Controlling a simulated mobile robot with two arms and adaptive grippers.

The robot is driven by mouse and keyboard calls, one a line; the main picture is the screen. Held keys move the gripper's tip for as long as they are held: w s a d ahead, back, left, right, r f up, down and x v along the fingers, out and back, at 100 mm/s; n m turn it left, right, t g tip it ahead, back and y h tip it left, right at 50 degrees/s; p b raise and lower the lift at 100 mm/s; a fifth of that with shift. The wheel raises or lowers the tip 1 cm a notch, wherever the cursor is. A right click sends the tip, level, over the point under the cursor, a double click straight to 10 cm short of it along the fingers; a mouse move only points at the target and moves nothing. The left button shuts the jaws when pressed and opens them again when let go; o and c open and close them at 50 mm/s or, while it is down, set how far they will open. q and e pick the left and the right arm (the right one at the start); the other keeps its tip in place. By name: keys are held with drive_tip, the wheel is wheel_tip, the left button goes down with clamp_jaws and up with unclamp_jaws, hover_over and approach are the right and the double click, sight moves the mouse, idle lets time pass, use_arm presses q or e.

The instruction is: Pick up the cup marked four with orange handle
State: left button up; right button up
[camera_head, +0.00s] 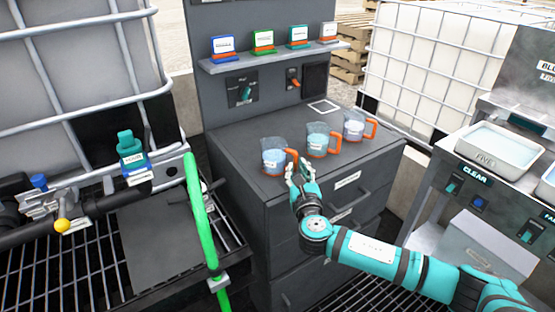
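Three clear measuring cups with orange handles stand in a row on the dark grey cabinet: a left cup (272,156), a middle cup (317,141) and a right cup (353,127). Each has a white label, too small to read, so I cannot tell which is marked four. My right gripper (296,167) is at the front right of the left cup, close to its orange handle (292,156). Its fingers look apart; whether they touch the handle cannot be told. The left cup stands upright on the cabinet top. My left gripper is not in view.
The cabinet top (240,135) is clear behind the cups. A shelf (275,56) with several small labelled blocks hangs above. A green hose (200,220) and a valve with a teal handle (127,145) are at left.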

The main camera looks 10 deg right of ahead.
sight(296, 165)
drive_tip(key=w, duration=0.3)
drive_tip(key=shift+w+d+f, duration=0.1)
drive_tip(key=shift+w+d, duration=0.05)
drive_tip(key=shift+c, duration=0.5)
clamp_jaws()
